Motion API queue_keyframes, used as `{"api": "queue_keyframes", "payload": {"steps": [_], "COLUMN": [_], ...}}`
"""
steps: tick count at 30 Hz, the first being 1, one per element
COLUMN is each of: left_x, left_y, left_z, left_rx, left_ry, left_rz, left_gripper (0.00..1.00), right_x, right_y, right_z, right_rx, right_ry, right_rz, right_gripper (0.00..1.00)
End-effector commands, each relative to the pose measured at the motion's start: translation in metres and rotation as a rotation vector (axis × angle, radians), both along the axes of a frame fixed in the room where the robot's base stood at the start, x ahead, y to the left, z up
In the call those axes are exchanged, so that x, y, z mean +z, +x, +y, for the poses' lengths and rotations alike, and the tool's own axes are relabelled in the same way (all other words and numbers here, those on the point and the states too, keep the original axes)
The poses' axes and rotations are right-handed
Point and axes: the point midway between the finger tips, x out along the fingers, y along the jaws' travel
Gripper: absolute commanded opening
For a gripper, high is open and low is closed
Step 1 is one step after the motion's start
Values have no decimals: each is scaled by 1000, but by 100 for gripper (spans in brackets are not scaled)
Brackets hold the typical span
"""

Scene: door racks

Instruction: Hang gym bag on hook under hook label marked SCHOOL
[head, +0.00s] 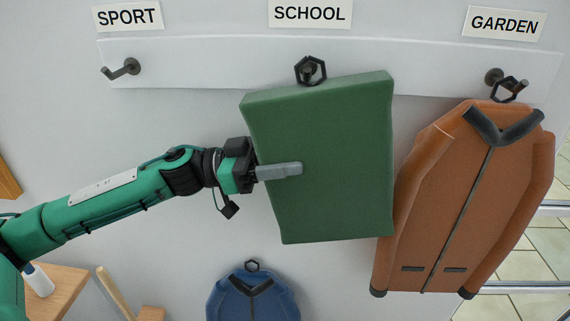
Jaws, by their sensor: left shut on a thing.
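The gym bag (335,190) is a green, box-shaped bag, slightly tilted, with a black six-sided loop (299,77) at its top. My left gripper (292,169) is shut on the bag at its left part, with a grey finger lying across its front. The SCHOOL label (310,12) is above the middle of the white rail. The dark hook (313,67) under it shows within the loop's outline. I cannot tell whether the loop bears on the hook. My right gripper is out of view.
The SPORT label (127,16) has an empty hook (131,66) under it. An orange jacket (470,200) hangs under the GARDEN label (505,23), close to the bag's right side. A blue garment (253,298) is below the bag. A wooden surface (62,290) with a white bottle (39,281) is lower left.

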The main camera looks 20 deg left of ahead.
Motion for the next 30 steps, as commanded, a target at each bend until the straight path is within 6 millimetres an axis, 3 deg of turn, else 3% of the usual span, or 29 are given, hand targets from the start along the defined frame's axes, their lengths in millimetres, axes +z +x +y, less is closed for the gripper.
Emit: {"api": "queue_keyframes", "payload": {"steps": [7, 11, 30], "left_x": [-1, -2, -17], "left_y": [16, 23, 30], "left_z": [5, 8, 9], "left_rx": [5, 8, 1], "left_ry": [-2, -4, -1], "left_rz": [0, 5, -1], "left_gripper": [17, 0, 0], "right_x": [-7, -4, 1], "right_y": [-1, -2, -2], "right_z": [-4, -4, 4], "right_rx": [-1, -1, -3], "right_ry": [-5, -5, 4], "right_rz": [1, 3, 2], "right_gripper": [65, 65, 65]}}
